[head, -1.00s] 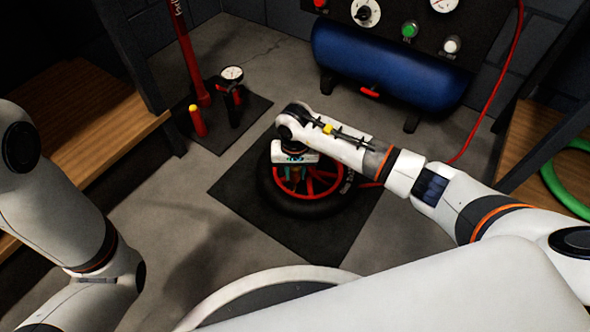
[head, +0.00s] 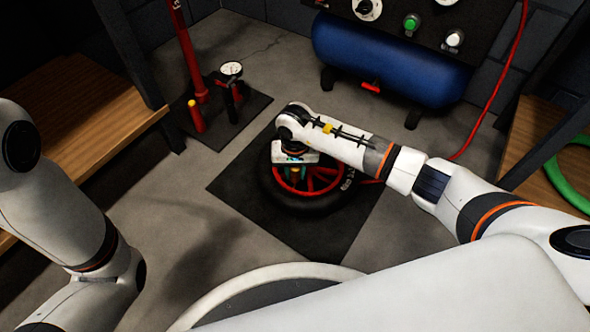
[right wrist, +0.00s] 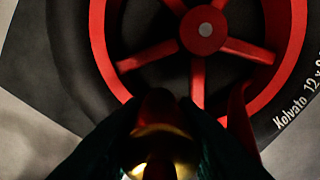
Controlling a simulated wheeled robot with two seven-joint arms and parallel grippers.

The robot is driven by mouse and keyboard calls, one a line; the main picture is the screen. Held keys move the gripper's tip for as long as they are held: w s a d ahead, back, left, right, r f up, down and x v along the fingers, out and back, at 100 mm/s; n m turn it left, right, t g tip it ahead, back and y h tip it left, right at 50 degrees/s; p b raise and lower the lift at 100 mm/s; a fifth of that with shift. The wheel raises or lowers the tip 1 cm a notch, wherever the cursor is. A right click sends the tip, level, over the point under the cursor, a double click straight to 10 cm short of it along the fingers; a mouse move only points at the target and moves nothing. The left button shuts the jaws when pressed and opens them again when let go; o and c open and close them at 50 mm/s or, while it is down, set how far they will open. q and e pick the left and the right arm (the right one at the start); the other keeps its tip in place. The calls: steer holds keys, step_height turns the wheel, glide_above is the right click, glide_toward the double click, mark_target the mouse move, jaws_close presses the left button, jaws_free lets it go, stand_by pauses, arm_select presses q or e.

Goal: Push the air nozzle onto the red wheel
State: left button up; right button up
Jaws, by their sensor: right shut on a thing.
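The red wheel lies flat, with a red spoked rim (head: 322,184) inside a black tyre, on a dark mat. The wheel's hub and spokes also show in the right wrist view (right wrist: 203,30). My right gripper (head: 294,173) is over the left part of the rim, pointing down. In the right wrist view its dark fingers are shut on the air nozzle (right wrist: 160,132), which shows as red with a brass ring. The nozzle is near the inner side of the rim; its tip and any valve are hidden, so I cannot tell if they touch. My left gripper is out of view.
A blue compressor (head: 390,68) with a red hose (head: 490,100) stands behind. A red floor pump (head: 187,50) and a gauge (head: 231,69) are at the back left. Wooden benches flank the floor, a green ring (head: 568,188) on the right one.

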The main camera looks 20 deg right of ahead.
steer(key=o, duration=1.1)
steer(key=shift+o, duration=0.2)
steer(key=shift+r, duration=0.1)
